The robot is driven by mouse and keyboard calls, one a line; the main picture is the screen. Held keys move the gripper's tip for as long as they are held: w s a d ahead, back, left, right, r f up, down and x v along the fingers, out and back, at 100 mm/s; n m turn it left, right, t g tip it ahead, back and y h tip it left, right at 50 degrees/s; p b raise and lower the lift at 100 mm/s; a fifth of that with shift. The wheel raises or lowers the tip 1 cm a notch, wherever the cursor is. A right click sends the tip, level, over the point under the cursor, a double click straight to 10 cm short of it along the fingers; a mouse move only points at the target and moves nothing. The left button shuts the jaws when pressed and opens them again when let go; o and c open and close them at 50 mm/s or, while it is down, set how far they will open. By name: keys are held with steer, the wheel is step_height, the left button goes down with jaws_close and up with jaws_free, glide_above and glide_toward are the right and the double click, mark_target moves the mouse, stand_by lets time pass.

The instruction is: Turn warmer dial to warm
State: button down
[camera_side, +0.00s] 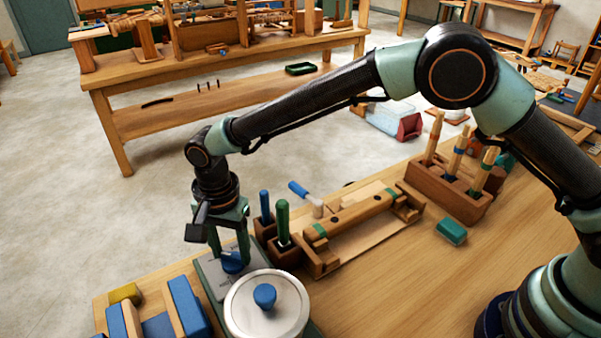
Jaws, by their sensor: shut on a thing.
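The warmer is a green-edged box with a grey top plate (207,271) near the front of the bench. A blue dial (232,262) sits on that plate. A round silver lid (245,310) with a blue knob (265,296) covers the warmer's front part. My gripper (230,257) points down over the plate with its green fingers on either side of the blue dial, shut on it. The fingers partly hide the dial, and I cannot make out its markings or which setting it points to.
Blue and wooden blocks (185,305) stand left of the warmer. Right of it are a small wooden holder (285,257) with blue and green handled tools, a wooden cradle (350,240), a tool rack (440,193) and a green block (451,231). Bare bench lies at the right front.

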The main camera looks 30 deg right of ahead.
mark_target(232, 254)
steer(key=shift+r+m, duration=0.1)
steer(key=shift+m, duration=0.3)
steer(key=shift+c, duration=1.2)
jaws_free()
step_height(232, 254, up, 12)
steer(key=shift+d, duration=0.1)
